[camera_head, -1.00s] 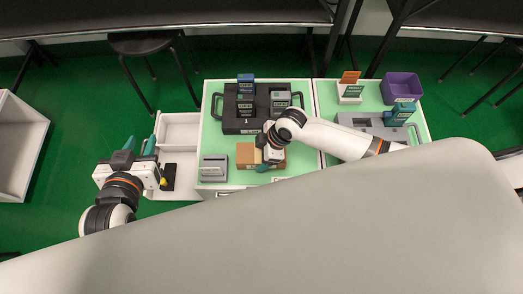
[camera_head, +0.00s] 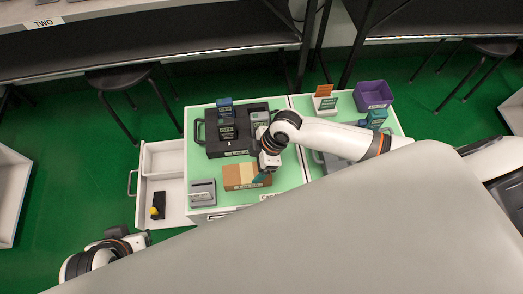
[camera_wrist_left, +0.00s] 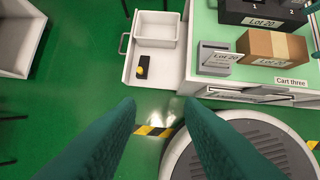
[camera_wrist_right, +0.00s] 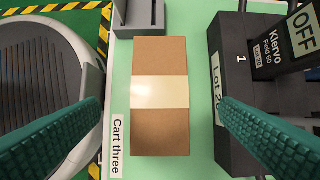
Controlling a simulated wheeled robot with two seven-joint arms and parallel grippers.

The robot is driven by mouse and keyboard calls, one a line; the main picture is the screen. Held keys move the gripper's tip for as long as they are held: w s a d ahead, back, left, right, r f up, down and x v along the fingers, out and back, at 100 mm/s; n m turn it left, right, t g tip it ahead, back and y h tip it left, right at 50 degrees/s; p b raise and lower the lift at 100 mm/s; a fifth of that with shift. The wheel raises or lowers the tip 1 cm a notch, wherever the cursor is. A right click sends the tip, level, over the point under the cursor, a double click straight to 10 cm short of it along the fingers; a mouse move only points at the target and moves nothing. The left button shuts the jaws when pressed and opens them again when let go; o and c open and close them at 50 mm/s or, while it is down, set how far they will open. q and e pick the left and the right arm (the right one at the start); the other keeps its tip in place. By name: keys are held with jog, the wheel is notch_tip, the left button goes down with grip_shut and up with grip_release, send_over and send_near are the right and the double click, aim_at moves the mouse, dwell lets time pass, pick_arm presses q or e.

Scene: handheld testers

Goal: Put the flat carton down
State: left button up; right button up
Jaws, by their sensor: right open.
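The flat carton (camera_head: 232,172) is brown with a cream band and lies on the green cart top near its front edge. In the right wrist view the carton (camera_wrist_right: 160,130) lies flat between and below my right fingers. My right gripper (camera_wrist_right: 160,103) is open, with a finger to each side of the carton and a gap to both. In the head view my right gripper (camera_head: 262,174) is over the carton's right end. My left gripper (camera_wrist_left: 160,108) is open and empty, in front of the drawer; its fingers are hidden in the head view.
A dark tray (camera_head: 213,147) with upright testers is behind the carton, and a grey stand (camera_head: 202,194) is to its left. An open white drawer (camera_head: 172,190) holds a black and yellow tester (camera_head: 158,206). A purple bin (camera_head: 373,94) stands at the back right.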

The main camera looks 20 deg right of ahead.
pick_arm(q)
jog(key=shift+s+a+r+g+p, duration=0.15)
jog(key=shift+s+g+p, duration=0.2)
jog(key=shift+s, duration=0.25)
jog(key=shift+s+a+r+g+p, duration=0.2)
jog(key=shift+s+g, duration=0.15)
jog(key=shift+s, duration=0.2)
pick_arm(e)
jog(key=v, duration=0.4)
jog(key=shift+r, duration=0.2)
jog(key=s+a+r+m+t, duration=0.2)
jog(key=s+a+r+m, duration=0.1)
jog(key=s+a+m, duration=0.15)
jog(key=s+d+r+m+h, duration=0.3)
jog(key=s+d+m+h, duration=0.1)
jog(key=s+d+m, duration=0.4)
jog(key=d, duration=0.2)
jog(key=shift+d+r, duration=0.2)
jog(key=shift+d, duration=0.1)
